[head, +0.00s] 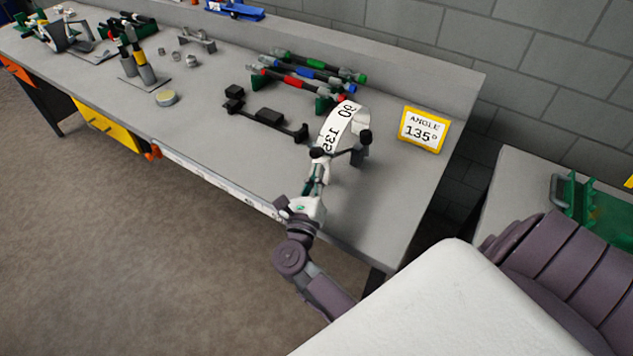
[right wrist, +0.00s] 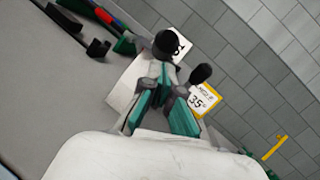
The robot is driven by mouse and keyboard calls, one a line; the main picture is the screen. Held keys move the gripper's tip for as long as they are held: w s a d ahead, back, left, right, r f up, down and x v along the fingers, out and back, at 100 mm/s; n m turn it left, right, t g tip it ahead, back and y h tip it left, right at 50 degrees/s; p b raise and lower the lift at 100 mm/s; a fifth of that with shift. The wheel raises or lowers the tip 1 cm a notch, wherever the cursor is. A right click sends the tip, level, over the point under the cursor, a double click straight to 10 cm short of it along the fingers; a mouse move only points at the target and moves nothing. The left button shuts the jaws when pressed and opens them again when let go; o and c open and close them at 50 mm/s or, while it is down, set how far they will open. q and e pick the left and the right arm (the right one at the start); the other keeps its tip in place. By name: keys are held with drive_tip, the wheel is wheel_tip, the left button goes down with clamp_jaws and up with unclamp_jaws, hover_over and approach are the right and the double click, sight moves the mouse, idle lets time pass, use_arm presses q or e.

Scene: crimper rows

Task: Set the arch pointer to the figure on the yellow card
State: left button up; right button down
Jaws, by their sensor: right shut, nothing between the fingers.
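The yellow card (head: 423,130) stands at the right end of the bench and reads "ANGLE 135°"; it also shows, partly covered, in the right wrist view (right wrist: 205,98). The arch (head: 336,124) is a curved white band with black figures, "90" and "135" legible. A dark bar with a black knob at each end crosses at the arch's near foot; its near knob (head: 317,152) is at my fingertips. I cannot tell where the pointer stands on the scale. My right gripper (head: 319,168) is shut and empty, close against the near knob (right wrist: 165,44); contact is unclear. My left gripper is out of view.
A black bracket (head: 266,117) lies left of the arch. Behind it, a rack holds red, blue and green-ended tools (head: 308,76). Bare bench (head: 385,205) lies right of the arch, up to the edge.

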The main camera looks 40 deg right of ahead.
drive_tip(key=shift+w+d+r, duration=0.1)
drive_tip(key=shift+w+r, duration=0.1)
drive_tip(key=shift+r, duration=0.05)
